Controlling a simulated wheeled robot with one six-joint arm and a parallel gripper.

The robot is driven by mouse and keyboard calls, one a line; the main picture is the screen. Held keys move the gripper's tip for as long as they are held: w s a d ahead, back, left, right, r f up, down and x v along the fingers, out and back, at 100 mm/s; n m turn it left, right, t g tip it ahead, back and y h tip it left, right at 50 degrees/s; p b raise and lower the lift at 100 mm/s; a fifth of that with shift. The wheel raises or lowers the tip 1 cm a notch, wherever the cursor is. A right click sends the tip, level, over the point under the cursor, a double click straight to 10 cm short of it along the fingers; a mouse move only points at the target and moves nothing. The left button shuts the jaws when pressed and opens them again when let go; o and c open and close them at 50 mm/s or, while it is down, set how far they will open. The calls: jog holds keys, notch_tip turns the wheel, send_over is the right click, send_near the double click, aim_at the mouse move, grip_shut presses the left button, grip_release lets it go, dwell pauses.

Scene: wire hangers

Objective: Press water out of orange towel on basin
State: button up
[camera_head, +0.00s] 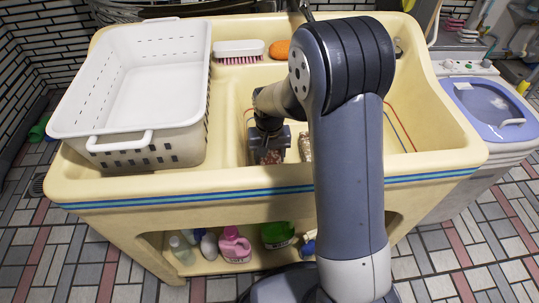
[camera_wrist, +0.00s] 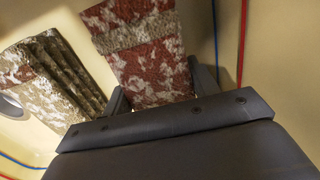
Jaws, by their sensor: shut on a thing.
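The orange towel, rusty red-orange with pale patches and a beige band, shows between my gripper's fingers in the wrist view (camera_wrist: 150,72). In the head view a small reddish part of it (camera_head: 271,157) shows low in the cream basin (camera_head: 430,162). My gripper (camera_head: 270,141) points down inside the basin and is shut on the towel; its fingers flank the cloth in the wrist view (camera_wrist: 160,90). My arm hides much of the basin in the head view. I cannot tell whether the towel touches the basin floor.
A crumpled olive-brown patterned towel (camera_wrist: 52,75) lies beside the orange one, near a round drain-like part (camera_wrist: 10,106). A large white basket (camera_head: 125,92) fills the basin's left side. A brush (camera_head: 238,50) and an orange oval item (camera_head: 279,49) sit on the back ledge.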

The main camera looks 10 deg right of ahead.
jog(key=shift+f, duration=0.4)
dwell(2.0)
jog(key=shift+r, duration=0.4)
jog(key=shift+s+f, duration=0.1)
jog(key=shift+f, duration=0.5)
dwell(1.9)
jog(key=shift+r, duration=0.45)
jog(key=shift+r, duration=0.1)
jog(key=shift+r+p, duration=1.85)
jog(key=shift+r, duration=0.15)
